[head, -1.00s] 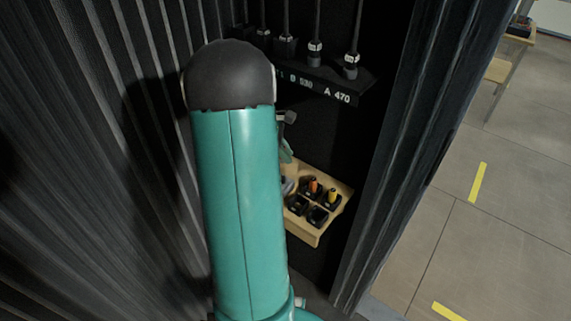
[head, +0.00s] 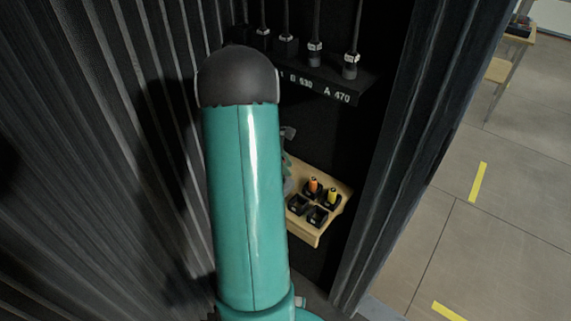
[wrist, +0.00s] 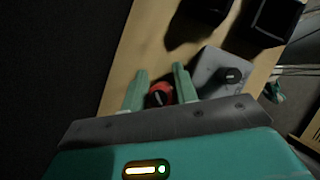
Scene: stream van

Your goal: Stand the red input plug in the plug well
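A red plug (wrist: 166,92) with a dark middle shows in the wrist view, between the two teal fingers of my gripper (wrist: 160,72). The fingers are apart, with a narrow gap beside the red plug, and I see no clear grip on it. Its lower part is hidden by the gripper's grey bar. In the head view the red plug and fingertips are hidden behind my arm. Several black wells sit on a wooden shelf (head: 303,232). An orange plug (head: 313,186) and a yellow plug (head: 333,196) stand in two; a front well (head: 317,217) looks empty.
A grey block with a black knob (wrist: 231,75) is close to the right finger. Dark ribbed walls (head: 100,130) enclose the left side. A black rack (head: 335,85) with hanging cables is above the shelf. Open floor (head: 490,220) is at the right.

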